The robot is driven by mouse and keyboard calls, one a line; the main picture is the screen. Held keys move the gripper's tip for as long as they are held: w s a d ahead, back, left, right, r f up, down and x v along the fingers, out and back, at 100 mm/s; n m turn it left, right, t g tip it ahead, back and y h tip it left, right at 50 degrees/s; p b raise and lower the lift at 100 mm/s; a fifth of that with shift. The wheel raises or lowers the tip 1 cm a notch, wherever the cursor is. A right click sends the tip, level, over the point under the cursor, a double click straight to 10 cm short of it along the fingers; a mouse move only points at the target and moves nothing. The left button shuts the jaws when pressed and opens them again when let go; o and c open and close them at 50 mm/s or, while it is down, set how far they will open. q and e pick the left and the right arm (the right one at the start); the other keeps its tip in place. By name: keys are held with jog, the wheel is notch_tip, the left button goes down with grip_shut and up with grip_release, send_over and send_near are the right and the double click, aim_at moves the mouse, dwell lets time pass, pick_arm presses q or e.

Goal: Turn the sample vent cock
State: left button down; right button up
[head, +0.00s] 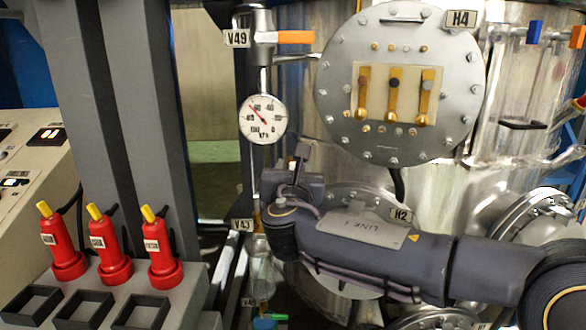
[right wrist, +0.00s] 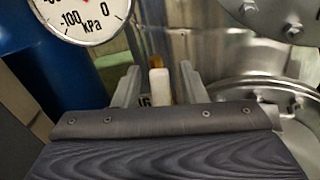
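My right gripper (head: 299,165) is at the end of my arm, in front of the pipework below the round gauge. In the right wrist view its two fingers (right wrist: 159,87) are apart. A white upright handle (right wrist: 159,83) shows between them, with a gap on each side. A brass-coloured part (right wrist: 158,64) shows just behind its top. A partly hidden tag (right wrist: 145,101) is low beside the handle. In the head view my arm hides this handle, and I cannot tell which tag names the sample vent cock. My left gripper is not in view.
A kPa gauge (head: 262,119) and the orange-handled V49 valve (head: 295,37) are above. The V43 tag (head: 242,225) and a green handle (head: 264,323) are near my arm. The H4 flange (head: 455,85) is at right. Several red bottles (head: 112,248) stand at left.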

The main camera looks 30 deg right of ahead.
grip_shut()
jog(key=shift+f, duration=0.1)
jog(key=shift+s+d+f+m+b, duration=0.15)
jog(key=shift+m+b, duration=0.25)
jog(key=shift+b, duration=0.25)
jog(key=s+d+f+m+b, duration=0.2)
jog(key=d+f+m+b, duration=0.2)
jog(key=m+b, duration=1.2)
jog(key=shift+s+f+b, duration=0.25)
jog(key=shift+f+b, duration=0.65)
jog(key=shift+b, duration=2.15)
